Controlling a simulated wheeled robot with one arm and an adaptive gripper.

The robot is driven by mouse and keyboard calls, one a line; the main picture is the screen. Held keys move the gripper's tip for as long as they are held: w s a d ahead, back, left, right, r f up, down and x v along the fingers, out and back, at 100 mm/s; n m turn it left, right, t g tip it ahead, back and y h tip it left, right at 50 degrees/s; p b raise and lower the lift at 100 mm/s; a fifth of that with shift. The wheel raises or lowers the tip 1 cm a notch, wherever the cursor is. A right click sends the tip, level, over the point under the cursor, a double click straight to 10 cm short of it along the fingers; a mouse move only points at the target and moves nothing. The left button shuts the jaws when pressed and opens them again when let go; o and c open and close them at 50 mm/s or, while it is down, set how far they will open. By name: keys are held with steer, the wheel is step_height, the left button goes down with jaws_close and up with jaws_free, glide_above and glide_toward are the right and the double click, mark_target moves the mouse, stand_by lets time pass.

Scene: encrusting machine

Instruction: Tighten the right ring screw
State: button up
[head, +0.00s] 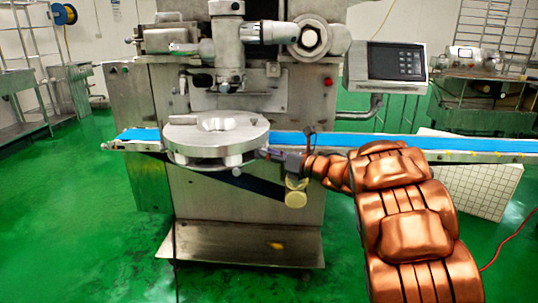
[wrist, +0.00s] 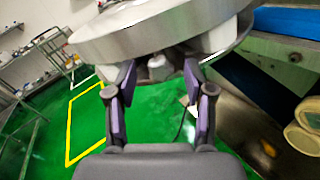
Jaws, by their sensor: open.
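The machine's round metal disc (head: 215,135) sits above the blue belt, with pale blocks and small fittings under its rim. In the wrist view the disc (wrist: 150,30) fills the upper part. A small grey knob (wrist: 160,68), which looks like the ring screw, hangs below its rim. My gripper (wrist: 158,80) is open, one finger on each side of the knob, with gaps visible and no clear contact. In the head view my gripper (head: 263,153) is beside the disc's lower right edge. The knob's upper part is hidden under the rim.
The blue belt (head: 300,139) runs behind the disc to both sides. The metal machine body (head: 250,205) stands behind. A yellow-cream roller (head: 296,198) hangs below my gripper. A control panel (head: 396,62) is at upper right. Green floor (head: 80,220) is clear at left.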

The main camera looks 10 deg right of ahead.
jaws_close()
stand_by(0.3)
